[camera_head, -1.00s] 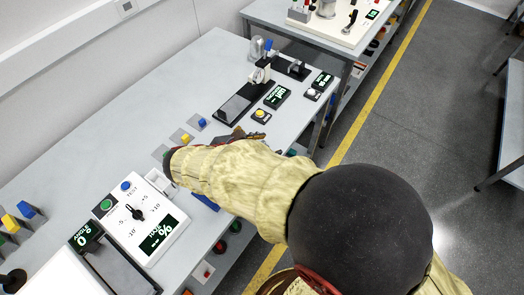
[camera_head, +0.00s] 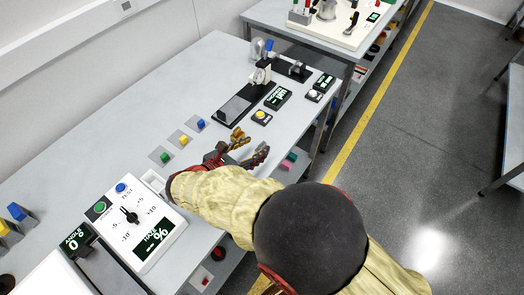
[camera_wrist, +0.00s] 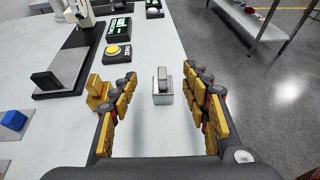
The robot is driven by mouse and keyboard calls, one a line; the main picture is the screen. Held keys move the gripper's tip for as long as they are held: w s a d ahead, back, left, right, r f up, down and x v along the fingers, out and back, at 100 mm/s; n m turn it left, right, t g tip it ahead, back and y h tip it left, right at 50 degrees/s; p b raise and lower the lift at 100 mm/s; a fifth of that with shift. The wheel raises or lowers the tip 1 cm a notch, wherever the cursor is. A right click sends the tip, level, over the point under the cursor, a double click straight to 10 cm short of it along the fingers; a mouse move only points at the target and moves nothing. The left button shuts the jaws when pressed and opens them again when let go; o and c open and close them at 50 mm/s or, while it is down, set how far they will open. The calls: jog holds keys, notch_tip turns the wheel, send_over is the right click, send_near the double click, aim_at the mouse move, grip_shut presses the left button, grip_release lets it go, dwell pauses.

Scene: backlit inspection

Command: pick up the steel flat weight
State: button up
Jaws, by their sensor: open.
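The steel flat weight (camera_wrist: 163,92) is a small grey metal block with an upright flat tab. In the wrist view it stands upright on the light table, between the lines of my two fingers and apart from both. My gripper (camera_wrist: 153,75) is open and empty, with yellow-padded fingers on either side. In the head view my gripper (camera_head: 251,146) is over the table near its right edge. I cannot make out the weight in that view.
Yellow (camera_head: 184,140), green (camera_head: 165,157) and blue (camera_head: 200,124) blocks sit on grey squares left of my gripper. A yellow-button box (camera_head: 261,117) and a black fixture (camera_head: 236,105) lie beyond. A haze meter (camera_head: 139,222) stands nearer. The table's right edge is close.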

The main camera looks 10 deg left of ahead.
aim_at(262, 144)
jog(key=b+x, duration=0.1)
jog(key=x, duration=0.3)
jog(key=shift+s+d+f+b, duration=0.15)
jog(key=shift+f+b, duration=0.05)
jog(key=shift+b, duration=0.2)
jog(key=shift+w+d, duration=0.1)
jog(key=shift+w, duration=0.25)
jog(key=shift+c, duration=0.8)
grip_shut()
